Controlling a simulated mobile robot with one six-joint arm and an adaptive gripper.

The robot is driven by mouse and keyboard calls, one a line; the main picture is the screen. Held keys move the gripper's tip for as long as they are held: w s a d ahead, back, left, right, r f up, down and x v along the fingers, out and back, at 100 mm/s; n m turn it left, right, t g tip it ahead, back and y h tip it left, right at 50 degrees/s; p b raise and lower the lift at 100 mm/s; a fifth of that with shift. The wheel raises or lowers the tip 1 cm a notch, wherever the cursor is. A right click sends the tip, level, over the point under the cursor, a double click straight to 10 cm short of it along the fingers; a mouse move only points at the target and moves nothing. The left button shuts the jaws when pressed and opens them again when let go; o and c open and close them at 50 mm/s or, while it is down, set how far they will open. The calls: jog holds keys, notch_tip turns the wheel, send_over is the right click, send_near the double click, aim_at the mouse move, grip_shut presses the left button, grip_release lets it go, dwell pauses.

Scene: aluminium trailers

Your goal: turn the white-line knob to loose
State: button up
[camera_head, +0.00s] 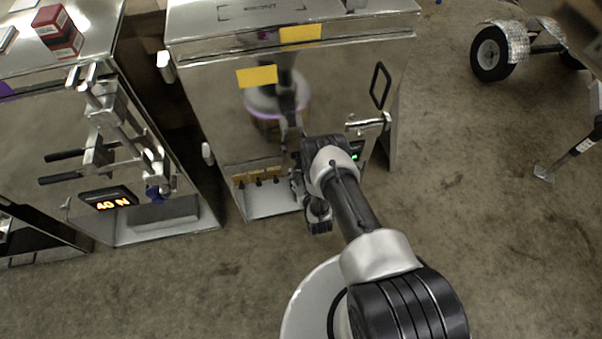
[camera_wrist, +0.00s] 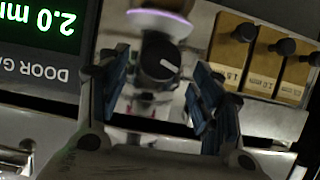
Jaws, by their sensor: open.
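The white-line knob (camera_wrist: 160,60) is round and black, on the metal front panel in the upper middle of the wrist view. Its white line slants toward the lower right in that view. My gripper (camera_wrist: 160,92) is open, with one blue-padded finger on each side below the knob in the picture. The fingers look apart from the knob, with nothing between them. In the head view my gripper (camera_head: 296,184) is low at the front of the metal cabinet (camera_head: 222,120), and my arm hides the knob there. I cannot read any marks around the knob.
A green display (camera_wrist: 42,22), upside down and partly cut off, sits left of the knob in the wrist view. Yellow blocks with black knobs (camera_wrist: 262,58) stand to its right. The cabinet's latch handle (camera_head: 368,123) is right of my arm. Open floor (camera_head: 480,240) lies right.

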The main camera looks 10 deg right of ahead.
aim_at(299, 169)
jog(key=shift+b+x, duration=0.45)
jog(key=shift+x, duration=1.05)
jog(key=c, duration=1)
jog(key=shift+c, duration=0.2)
jog(key=shift+n, duration=0.3)
jog(key=shift+a+n+h, duration=0.25)
jog(key=shift+n+h, duration=0.85)
jog(key=shift+n, duration=0.1)
jog(key=shift+f+n+h, duration=0.15)
jog(key=shift+n+h, duration=0.45)
jog(key=shift+n, duration=0.5)
jog(key=shift+a+t, duration=0.1)
jog(key=shift+t, duration=0.2)
